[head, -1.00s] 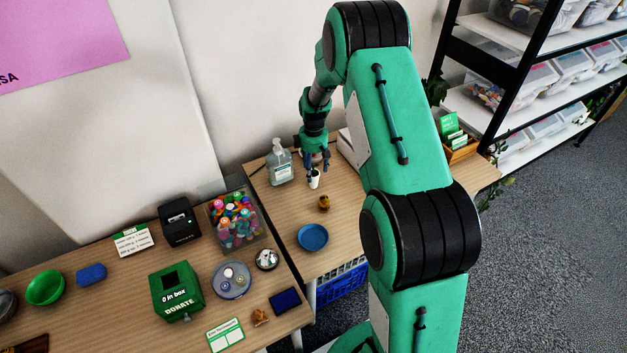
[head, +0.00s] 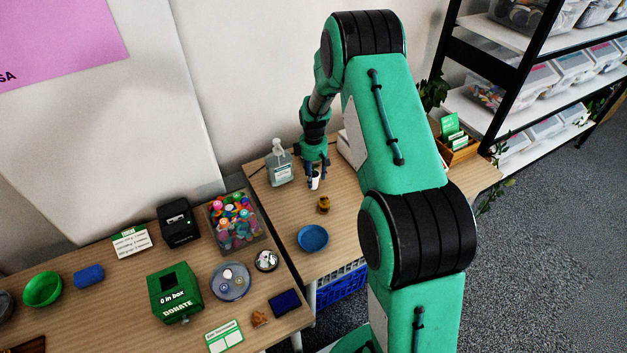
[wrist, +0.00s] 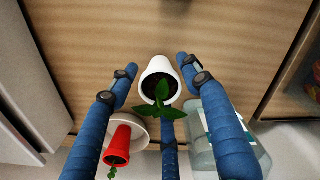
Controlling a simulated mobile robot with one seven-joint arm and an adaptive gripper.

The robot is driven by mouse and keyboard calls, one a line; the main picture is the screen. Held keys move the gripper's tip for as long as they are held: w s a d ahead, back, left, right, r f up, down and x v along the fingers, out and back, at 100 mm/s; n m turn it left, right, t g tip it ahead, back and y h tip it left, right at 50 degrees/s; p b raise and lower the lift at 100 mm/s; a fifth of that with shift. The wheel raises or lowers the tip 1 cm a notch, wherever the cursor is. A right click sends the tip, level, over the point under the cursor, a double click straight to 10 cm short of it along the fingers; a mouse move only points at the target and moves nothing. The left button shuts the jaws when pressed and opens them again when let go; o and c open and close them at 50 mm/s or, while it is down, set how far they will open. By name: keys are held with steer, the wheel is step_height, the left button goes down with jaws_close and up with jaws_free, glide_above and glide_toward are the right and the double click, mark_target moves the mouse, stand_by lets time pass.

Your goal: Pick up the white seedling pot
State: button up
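The white seedling pot (wrist: 145,80), with dark soil and a green seedling, stands on the wooden table in the wrist view. In the head view the pot (head: 315,183) is small and partly hidden by the fingers. My gripper (wrist: 157,82) is open, with blue fingers to the left and right of the pot and a third below it in the picture. Gaps show between the side fingers and the pot; whether the third finger touches it is unclear behind the leaves. In the head view my gripper (head: 314,177) is low over the pot.
A red pot (wrist: 122,132) with a seedling is close by at lower left. A clear sanitizer bottle (head: 279,166) stands left of my gripper. A small yellow-brown object (head: 323,205) and a blue bowl (head: 313,238) are nearer the camera, with bare wood around them.

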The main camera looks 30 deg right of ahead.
mark_target(313, 173)
steer(key=c, duration=0.7)
steer(key=shift+r, duration=0.15)
step_height(313, 173, up, 10)
steer(key=shift+f+p, duration=0.1)
steer(key=shift+p, duration=1.1)
